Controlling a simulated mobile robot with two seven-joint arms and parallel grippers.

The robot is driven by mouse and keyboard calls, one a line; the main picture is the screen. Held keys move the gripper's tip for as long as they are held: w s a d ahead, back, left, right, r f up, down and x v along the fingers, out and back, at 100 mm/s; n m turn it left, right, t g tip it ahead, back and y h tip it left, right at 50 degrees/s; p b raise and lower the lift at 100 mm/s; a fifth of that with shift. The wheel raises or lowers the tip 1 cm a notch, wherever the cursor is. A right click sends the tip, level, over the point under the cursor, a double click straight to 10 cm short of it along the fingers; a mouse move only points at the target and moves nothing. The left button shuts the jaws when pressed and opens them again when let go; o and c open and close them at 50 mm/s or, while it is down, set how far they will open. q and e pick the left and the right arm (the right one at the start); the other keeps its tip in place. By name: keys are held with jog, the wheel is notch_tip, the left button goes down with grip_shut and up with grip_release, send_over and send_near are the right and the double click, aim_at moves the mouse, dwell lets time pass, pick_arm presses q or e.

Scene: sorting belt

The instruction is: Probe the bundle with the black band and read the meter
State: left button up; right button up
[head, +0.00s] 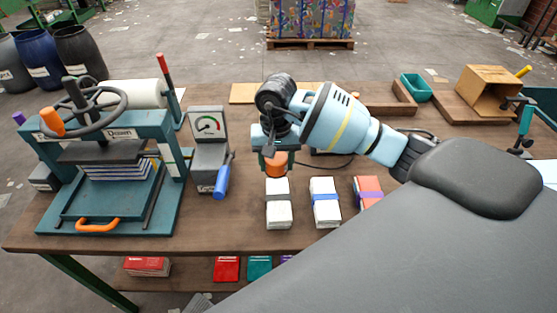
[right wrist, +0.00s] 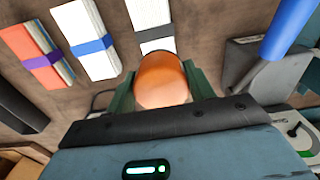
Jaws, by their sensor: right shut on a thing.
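My right gripper (right wrist: 163,88) is shut on an orange rounded thing (right wrist: 162,78), just behind the black-banded bundle. The orange thing's lower end is hidden, so I cannot tell whether it touches the bundle. My left gripper is out of view.
A blue-banded bundle (head: 325,190) and a purple-banded orange bundle (head: 367,185) lie to the right. A teal press (head: 100,175) fills the left of the table.

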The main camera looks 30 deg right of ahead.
aim_at(278, 189)
jog(key=shift+w+d+f, duration=0.15)
jog(key=shift+d, duration=0.15)
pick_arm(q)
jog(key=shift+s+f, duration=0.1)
pick_arm(e)
jog(key=shift+f, duration=0.15)
